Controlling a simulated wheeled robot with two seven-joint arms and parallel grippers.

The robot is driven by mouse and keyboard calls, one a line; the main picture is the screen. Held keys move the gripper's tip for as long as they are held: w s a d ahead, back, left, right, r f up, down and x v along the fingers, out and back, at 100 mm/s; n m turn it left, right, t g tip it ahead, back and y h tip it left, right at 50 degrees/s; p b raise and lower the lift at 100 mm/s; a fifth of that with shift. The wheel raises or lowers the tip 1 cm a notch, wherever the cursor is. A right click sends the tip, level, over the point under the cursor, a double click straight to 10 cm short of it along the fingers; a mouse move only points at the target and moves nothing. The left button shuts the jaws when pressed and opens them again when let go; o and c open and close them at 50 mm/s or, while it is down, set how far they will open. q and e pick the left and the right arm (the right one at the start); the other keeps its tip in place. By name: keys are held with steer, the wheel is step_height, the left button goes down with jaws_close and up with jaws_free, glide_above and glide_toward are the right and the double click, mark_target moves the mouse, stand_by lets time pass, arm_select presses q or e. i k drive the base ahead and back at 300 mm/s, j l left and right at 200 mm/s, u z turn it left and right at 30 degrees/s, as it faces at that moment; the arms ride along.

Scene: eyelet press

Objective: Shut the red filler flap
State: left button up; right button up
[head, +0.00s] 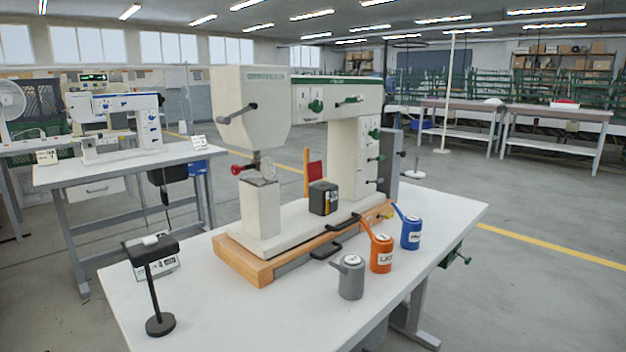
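A red flat piece (316,175), which looks like the red flap, stands upright beside a narrow orange strip (306,172) on the eyelet press (352,150). It is behind a black box (323,198), which hides its lower part. Its hinge is too small to make out. The press is cream-coloured and stands on a wooden base (245,262) on a white table. Neither of my grippers is in view.
Grey (351,278), orange (381,254) and blue (411,233) oil cans stand along the table's right side. A black stand (160,323) and a small scale-like device (160,262) are at the left. The front of the white table (250,320) is clear.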

mark_target(315, 173)
steer(key=j+z, duration=0.25)
steer(key=j, duration=0.35)
steer(key=k+j+z, duration=0.1)
steer(key=j+z, duration=0.15)
steer(key=j, duration=0.35)
steer(key=k+j+z, duration=0.2)
steer(key=j, duration=0.4)
steer(key=i+j+z, duration=0.3)
steer(key=j, duration=0.45)
steer(key=i+j+z, duration=0.3)
steer(key=j, duration=0.45)
steer(key=j+z, duration=0.3)
steer(key=j, duration=0.5)
steer(key=i+j+z, duration=0.1)
steer(key=j+z, duration=0.2)
steer(key=j, duration=0.6)
steer(key=j+z, duration=0.4)
steer(key=j, duration=0.25)
steer(key=j+z, duration=0.35)
steer(key=j, duration=0.25)
steer(key=k+j+z, duration=0.2)
steer(key=j+z, duration=0.2)
steer(key=j, duration=0.2)
